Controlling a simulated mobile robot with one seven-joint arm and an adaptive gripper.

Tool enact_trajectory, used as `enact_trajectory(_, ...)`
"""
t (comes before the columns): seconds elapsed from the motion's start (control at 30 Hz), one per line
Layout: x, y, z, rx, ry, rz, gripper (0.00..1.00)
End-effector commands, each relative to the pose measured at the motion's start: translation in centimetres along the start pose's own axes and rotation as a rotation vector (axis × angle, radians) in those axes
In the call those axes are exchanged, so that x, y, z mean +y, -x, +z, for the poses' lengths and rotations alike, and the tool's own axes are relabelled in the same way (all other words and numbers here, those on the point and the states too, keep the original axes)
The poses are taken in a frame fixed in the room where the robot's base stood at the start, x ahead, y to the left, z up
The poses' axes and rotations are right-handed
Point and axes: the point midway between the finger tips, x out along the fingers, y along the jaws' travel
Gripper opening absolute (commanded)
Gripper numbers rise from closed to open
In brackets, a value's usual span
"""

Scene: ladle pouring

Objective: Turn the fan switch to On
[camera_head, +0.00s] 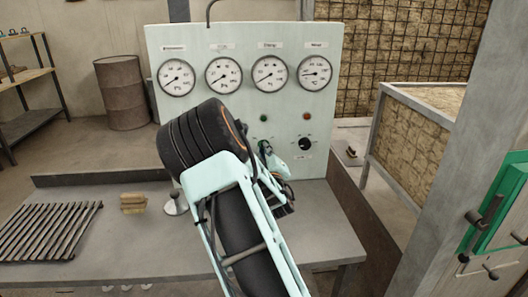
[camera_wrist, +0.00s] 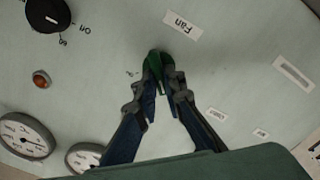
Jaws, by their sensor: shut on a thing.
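The pale control panel (camera_head: 222,110) stands upright at the back of the bench. My gripper (camera_head: 268,150) is at its lower middle, below the green lamp (camera_head: 263,118). In the wrist view my gripper (camera_wrist: 155,62) has its fingertips together on the fan switch, just beside the "Fan" label (camera_wrist: 182,25). The fingers hide most of the switch, and its setting cannot be read. Small lettering shows left of the fingertips. My arm covers part of the panel in the head view.
A black knob (camera_head: 305,144) with a red lamp (camera_head: 307,117) above it is right of my gripper. Several gauges (camera_head: 223,75) line the panel's top. A grate (camera_head: 48,230) and small wooden block (camera_head: 133,203) lie on the bench (camera_head: 110,252) at left.

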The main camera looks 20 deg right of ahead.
Motion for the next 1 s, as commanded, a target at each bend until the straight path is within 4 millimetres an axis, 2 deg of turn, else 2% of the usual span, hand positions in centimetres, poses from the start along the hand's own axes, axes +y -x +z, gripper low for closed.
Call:
enact_trajectory(0.37, -0.05, 0.03, 0.44, 0.002, -0.213, 0.005, 0.0)
enact_trajectory(1.0, 0.08, 0.06, 0.74, 0.001, -0.816, 0.003, 0.0)
